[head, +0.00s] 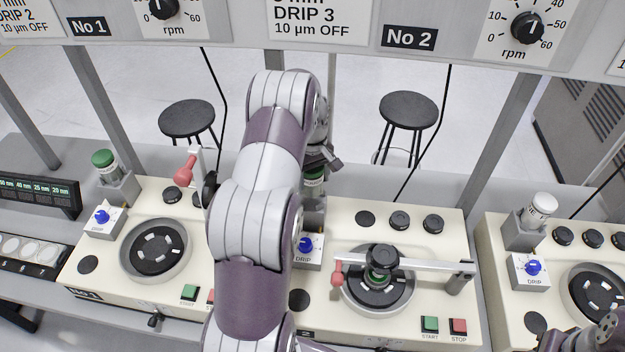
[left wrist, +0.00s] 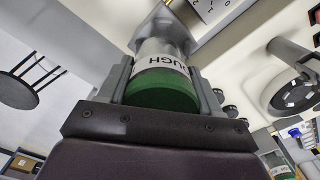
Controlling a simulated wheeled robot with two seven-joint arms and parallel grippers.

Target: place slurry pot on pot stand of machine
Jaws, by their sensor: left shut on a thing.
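My left gripper (head: 318,158) is shut on the slurry pot, seen at the back left of machine No 2 (head: 400,325). In the left wrist view the pot (left wrist: 165,85) sits between the fingers, with a green end and a white label with upside-down lettering. In the head view only a small green and white part of the pot (head: 313,184) shows beside my arm. The grey pot stand (head: 314,213) of machine No 2 is just below it, partly hidden by my arm. I cannot tell whether pot and stand touch.
Machine No 1 has a green-topped pot (head: 103,158) in its stand. The right machine has a white-topped pot (head: 543,204). A lever arm (head: 425,264) lies across the plate of No 2. A sign panel (head: 450,30) hangs above. Part of my right arm shows at lower right.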

